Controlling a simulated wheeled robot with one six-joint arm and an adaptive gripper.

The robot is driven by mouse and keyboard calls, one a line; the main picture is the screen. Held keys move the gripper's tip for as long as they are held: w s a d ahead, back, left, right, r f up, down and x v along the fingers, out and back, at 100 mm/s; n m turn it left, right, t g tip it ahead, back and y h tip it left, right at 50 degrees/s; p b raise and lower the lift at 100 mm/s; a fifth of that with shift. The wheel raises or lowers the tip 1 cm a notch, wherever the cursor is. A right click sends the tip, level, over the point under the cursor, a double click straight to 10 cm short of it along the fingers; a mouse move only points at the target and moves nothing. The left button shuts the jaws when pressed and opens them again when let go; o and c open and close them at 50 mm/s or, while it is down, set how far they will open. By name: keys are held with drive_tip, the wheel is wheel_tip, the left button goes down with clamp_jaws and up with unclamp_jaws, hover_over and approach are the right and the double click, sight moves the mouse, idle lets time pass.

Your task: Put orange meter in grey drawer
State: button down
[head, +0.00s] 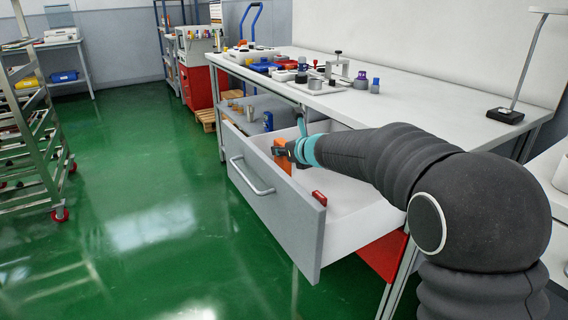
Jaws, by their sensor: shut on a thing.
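The grey drawer (262,205) under the workbench is pulled open, with its grey front and handle facing the aisle. My gripper (283,150) is at the drawer's far left part, by the top of the front panel. It is shut on the orange meter (282,160), which appears upright and partly below the rim line. My gripper and arm hide part of the meter and the drawer's back. I cannot tell whether the meter touches the drawer floor.
A small red object (319,198) sits by the inner side of the drawer front. The white workbench top (420,110) above holds several parts and a lamp (506,115). A wheeled rack (30,135) stands at the left. The green floor (150,200) between is clear.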

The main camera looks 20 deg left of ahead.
sight(283, 160)
drive_tip(key=shift+w+a+f, duration=0.3)
drive_tip(key=shift+w+f, duration=0.1)
drive_tip(key=shift+w, duration=0.3)
drive_tip(key=shift+f+b, duration=0.85)
drive_tip(key=shift+f, duration=1.2)
drive_tip(key=shift+f, duration=0.1)
drive_tip(key=c, duration=0.8)
unclamp_jaws()
drive_tip(key=shift+c, duration=0.2)
drive_tip(key=shift+r, duration=0.25)
drive_tip(key=v, duration=1.2)
drive_tip(key=shift+f+b, duration=0.2)
drive_tip(key=shift+b, duration=0.1)
